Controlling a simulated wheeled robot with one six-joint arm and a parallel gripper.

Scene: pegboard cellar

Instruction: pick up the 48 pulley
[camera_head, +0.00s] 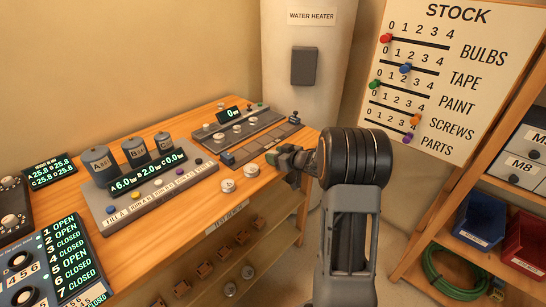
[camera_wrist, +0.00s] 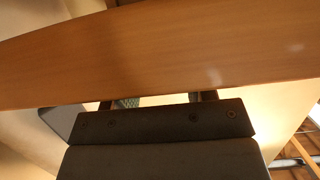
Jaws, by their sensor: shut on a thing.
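My gripper (camera_head: 284,157) is at the right end of the bench, beside the grey strip of dark plates. It is shut with its fingers apart on something whose shape and label I cannot make out. In the wrist view the fingers (camera_wrist: 165,100) show only in part below the wooden bench edge, with a pale patch between them that I cannot identify. Two small pale round pieces, one nearer (camera_head: 228,185) and one farther (camera_head: 251,170), sit on the bench left of my gripper. Their marks are too small to read, so I cannot tell which piece is the 48 pulley.
The wooden bench (camera_head: 205,217) carries a console with three grey cylinders (camera_head: 136,152) and a grey control box (camera_head: 237,125) behind. A water heater (camera_head: 305,90) stands at the back. Right are a stock board (camera_head: 480,70) and shelves with blue (camera_head: 480,222) and red bins (camera_head: 526,246).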

